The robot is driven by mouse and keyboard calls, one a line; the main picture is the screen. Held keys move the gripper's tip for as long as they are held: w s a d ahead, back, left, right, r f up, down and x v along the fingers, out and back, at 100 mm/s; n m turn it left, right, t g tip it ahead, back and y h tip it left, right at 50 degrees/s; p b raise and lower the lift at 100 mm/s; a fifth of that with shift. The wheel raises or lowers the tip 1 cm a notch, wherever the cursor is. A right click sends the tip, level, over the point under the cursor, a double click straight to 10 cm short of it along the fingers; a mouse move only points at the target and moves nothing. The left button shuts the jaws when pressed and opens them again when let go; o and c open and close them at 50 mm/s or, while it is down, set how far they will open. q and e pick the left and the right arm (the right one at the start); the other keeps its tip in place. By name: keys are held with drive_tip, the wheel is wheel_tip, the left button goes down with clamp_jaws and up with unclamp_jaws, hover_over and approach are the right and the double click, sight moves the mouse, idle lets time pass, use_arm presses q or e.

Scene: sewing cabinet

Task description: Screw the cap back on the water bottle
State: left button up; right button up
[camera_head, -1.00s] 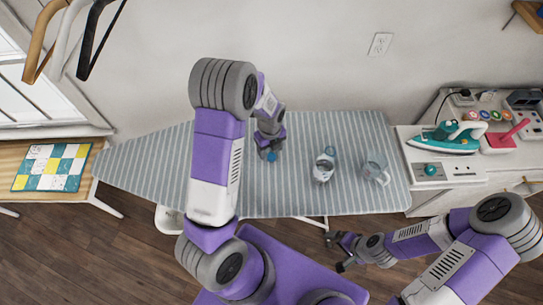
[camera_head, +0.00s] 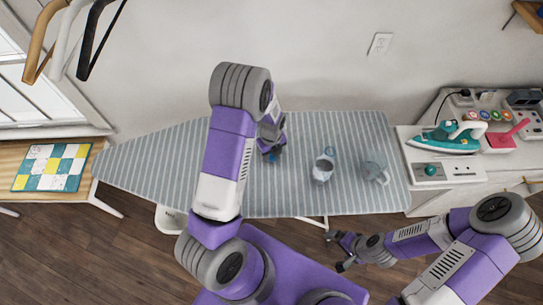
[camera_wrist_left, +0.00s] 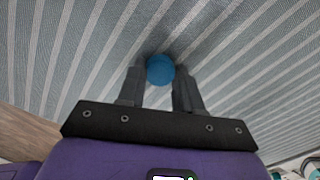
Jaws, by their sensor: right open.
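The blue bottle cap (camera_head: 273,160) is at the fingertips of my left gripper (camera_head: 270,157). In the left wrist view the cap (camera_wrist_left: 160,69) sits between the two fingertips of the left gripper (camera_wrist_left: 160,78), which appear to touch it on both sides. The clear water bottle (camera_head: 323,169) stands on the striped ironing board (camera_head: 160,165), to the right of my left gripper and apart from it. My right gripper (camera_head: 335,252) is open and empty, low in front of the board's near edge.
A clear jug (camera_head: 374,171) stands just right of the bottle. A cabinet at the right holds a teal iron (camera_head: 447,138) and several small items. A patchwork piece (camera_head: 52,167) lies on a bench at the left. The board's left half is clear.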

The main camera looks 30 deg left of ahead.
sight(272, 156)
use_arm(q)
drive_tip(key=shift+c, duration=1.4)
wheel_tip(272, 156, up, 10)
use_arm(e)
drive_tip(key=shift+r, duration=0.15)
drive_tip(key=shift+c, duration=0.3)
